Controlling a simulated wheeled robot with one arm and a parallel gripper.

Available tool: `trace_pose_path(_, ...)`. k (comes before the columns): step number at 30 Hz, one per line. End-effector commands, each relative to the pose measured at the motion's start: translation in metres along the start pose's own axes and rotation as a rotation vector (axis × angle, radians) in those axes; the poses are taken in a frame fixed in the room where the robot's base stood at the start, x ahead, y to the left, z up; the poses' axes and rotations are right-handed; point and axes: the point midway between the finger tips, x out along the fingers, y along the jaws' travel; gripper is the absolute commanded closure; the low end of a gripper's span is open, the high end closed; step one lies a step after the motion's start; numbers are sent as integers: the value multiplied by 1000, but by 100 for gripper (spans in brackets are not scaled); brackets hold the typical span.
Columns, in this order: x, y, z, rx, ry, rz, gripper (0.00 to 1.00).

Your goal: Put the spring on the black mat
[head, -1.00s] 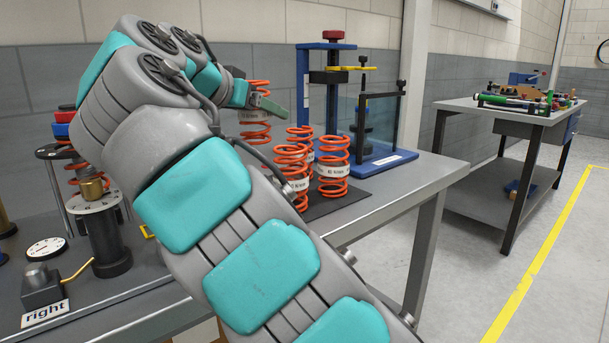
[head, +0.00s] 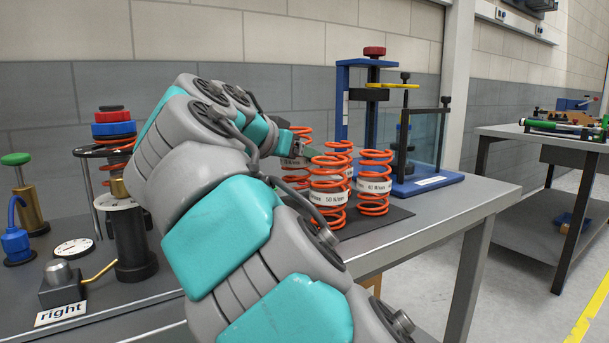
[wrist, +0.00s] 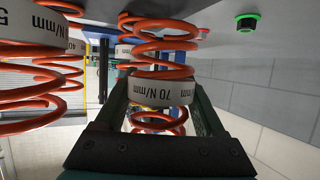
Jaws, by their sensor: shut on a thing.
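My gripper (head: 303,150) is shut on an orange coil spring (head: 295,163) with a white band. In the wrist view, the band of this held spring (wrist: 160,92) reads 70 N/mm between the fingers. The spring is roughly upright, at the left rear of the black mat (head: 388,222). I cannot tell whether its lower end touches the mat. Similar springs stand on the mat: one marked 50 N/mm (head: 329,197), one marked 40 N/mm (head: 375,186), and one partly hidden behind them. My arm hides the mat's left part.
A blue-framed press (head: 430,184) stands behind the mat at the right. A spring tester with a black base (head: 136,258), a dial gauge (head: 74,248) and a "right" sign (head: 61,313) are at the left. The bench is bare right of the mat.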

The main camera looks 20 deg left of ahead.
Motion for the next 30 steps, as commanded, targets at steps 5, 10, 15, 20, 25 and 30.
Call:
trace_pose_path(5,5,1,14,1,0,2,100)
trace_pose_path(10,10,2,27,3,1,3,100)
trace_pose_path(15,12,1,30,3,0,0,100)
trace_pose_path(20,12,1,30,4,0,0,100)
trace_pose_path(25,13,1,32,3,-1,0,23)
trace_pose_path(30,13,1,32,3,-1,0,4)
